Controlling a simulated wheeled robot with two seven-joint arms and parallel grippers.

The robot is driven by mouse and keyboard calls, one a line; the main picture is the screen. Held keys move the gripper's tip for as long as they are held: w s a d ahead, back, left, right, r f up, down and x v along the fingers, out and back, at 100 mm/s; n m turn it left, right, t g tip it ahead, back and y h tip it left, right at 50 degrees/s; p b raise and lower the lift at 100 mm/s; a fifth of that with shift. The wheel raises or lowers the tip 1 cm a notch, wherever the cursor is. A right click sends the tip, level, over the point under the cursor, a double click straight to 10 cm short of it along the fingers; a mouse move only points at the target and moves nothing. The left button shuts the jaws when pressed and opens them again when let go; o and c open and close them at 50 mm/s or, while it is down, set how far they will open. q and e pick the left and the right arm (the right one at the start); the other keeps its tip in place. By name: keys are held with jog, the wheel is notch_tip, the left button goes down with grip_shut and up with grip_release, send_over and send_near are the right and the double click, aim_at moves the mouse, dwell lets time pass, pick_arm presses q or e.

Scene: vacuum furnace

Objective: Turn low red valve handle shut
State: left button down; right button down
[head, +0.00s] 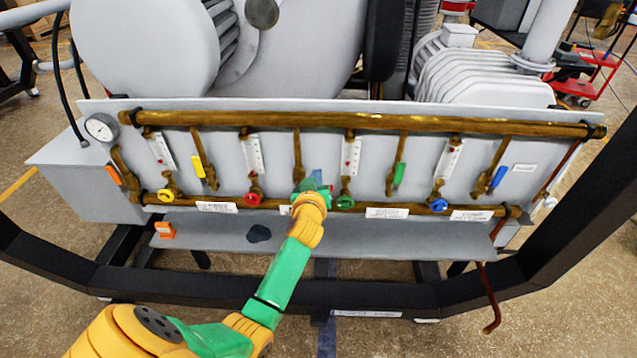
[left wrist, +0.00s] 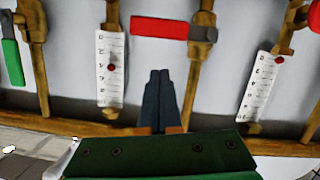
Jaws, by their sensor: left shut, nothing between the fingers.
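The red valve handle (left wrist: 158,27) is a flat bar in the left wrist view. It lies crosswise to its vertical brass pipe (left wrist: 190,90) and joins the valve body (left wrist: 202,33) at its right end. In the head view my gripper largely hides it, at the foot of the middle pipe (head: 297,150). My left gripper (head: 314,182) is at the lower middle of the panel. In the left wrist view its dark fingers (left wrist: 159,74) are together and empty, pointing at the handle with a visible gap in the picture. My right gripper is not in view.
Neighbouring pipes carry yellow (head: 198,166), green (head: 399,173) and blue (head: 498,177) handles. Round knobs, such as a red one (head: 252,196) and a green one (head: 345,202), line the lower brass pipe. White flow gauges (head: 350,157) stand between. A black frame rail (head: 390,298) crosses in front.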

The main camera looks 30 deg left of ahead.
pick_arm(q)
jog(key=shift+d+f, duration=0.15)
jog(key=shift+f, duration=0.75)
jog(key=m+b, duration=0.1)
jog(key=f+m+b, duration=0.1)
jog(key=b, duration=0.1)
jog(key=shift+w+d+f+y, duration=0.15)
jog(key=shift+w+d+y, duration=0.15)
jog(key=shift+d, duration=0.1)
jog(key=shift+s, duration=0.1)
